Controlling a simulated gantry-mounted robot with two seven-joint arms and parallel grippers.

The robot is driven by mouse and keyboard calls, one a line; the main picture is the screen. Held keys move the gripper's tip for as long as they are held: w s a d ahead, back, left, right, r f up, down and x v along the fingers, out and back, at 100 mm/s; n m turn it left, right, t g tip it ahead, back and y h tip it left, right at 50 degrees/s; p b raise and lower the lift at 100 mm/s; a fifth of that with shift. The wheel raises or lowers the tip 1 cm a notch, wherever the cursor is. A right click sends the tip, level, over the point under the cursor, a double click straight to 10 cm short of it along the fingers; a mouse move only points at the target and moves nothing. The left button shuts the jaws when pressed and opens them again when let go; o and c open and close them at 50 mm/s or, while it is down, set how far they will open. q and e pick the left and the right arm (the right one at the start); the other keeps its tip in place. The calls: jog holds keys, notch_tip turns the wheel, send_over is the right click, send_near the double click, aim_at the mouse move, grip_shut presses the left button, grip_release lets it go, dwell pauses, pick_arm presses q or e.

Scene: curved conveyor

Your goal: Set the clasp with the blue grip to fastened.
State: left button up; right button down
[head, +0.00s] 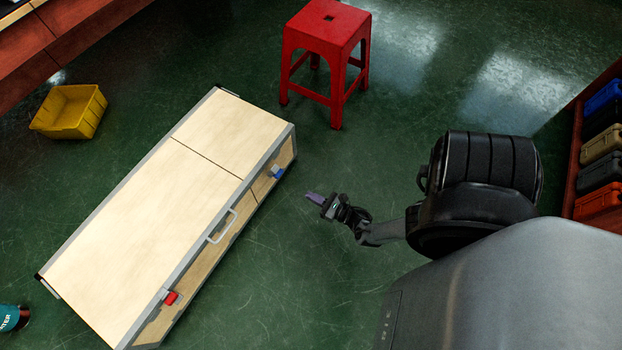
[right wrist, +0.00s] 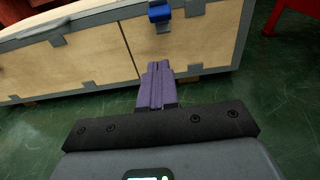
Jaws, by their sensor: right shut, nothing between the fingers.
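A long wooden case (head: 150,215) with grey metal edging stands on the green floor. The clasp with the blue grip (head: 277,172) is on its front side, near the right end. In the right wrist view the blue grip (right wrist: 159,13) sits at the case's upper edge, with a small grey plate below it. I cannot tell whether it is fastened. My right gripper (head: 314,198) has purple fingers, shut and empty. In the right wrist view its fingertips (right wrist: 158,66) point toward the case front, below the clasp and apart from it. My left gripper is not in view.
A red-grip clasp (head: 171,297) and a white handle (head: 222,227) are on the same case side. A red stool (head: 327,45) stands behind the case. A yellow bin (head: 69,111) lies left. A shelf of coloured cases (head: 600,170) is at right. Floor around my gripper is clear.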

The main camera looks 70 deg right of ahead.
jog(key=b, duration=0.3)
send_near(279, 177)
jog(key=w+d+f, duration=0.1)
jog(key=w+f, duration=0.2)
jog(key=f, duration=0.1)
jog(key=w+r, duration=0.1)
jog(key=w+d+r, duration=0.1)
jog(key=w, duration=0.1)
jog(key=shift+r, duration=0.2)
jog(key=shift+w, duration=0.1)
